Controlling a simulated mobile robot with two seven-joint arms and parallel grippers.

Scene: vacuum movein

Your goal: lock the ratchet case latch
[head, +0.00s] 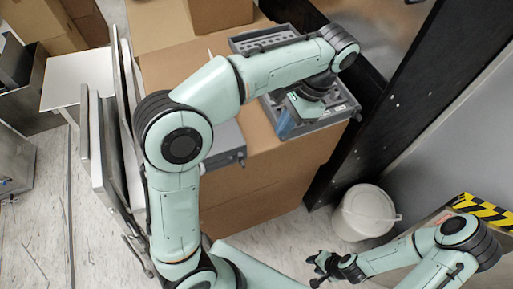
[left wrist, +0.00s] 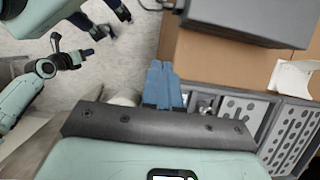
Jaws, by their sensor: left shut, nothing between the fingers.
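The grey ratchet case (head: 345,110) lies on a cardboard box, with an inner tray with holes showing at its back end (head: 262,38). My left arm crosses over it and hides its middle. My left gripper (head: 285,120) points down at the case's front left corner, its blue fingertips pressed together and empty. In the left wrist view the fingertips (left wrist: 164,85) are beside the case's edge, and the perforated tray (left wrist: 290,130) is at right. Contact cannot be told, and I cannot make out the latch. My right gripper (head: 320,268) is low in the head view, open and away from the case.
A grey box-shaped unit (head: 227,145) sits on the cardboard box (head: 255,185), left of the case. A white bucket (head: 365,212) stands on the floor at front right. A dark upright frame (head: 350,160) rises close to the case's right. Flat panels (head: 100,150) stand at left.

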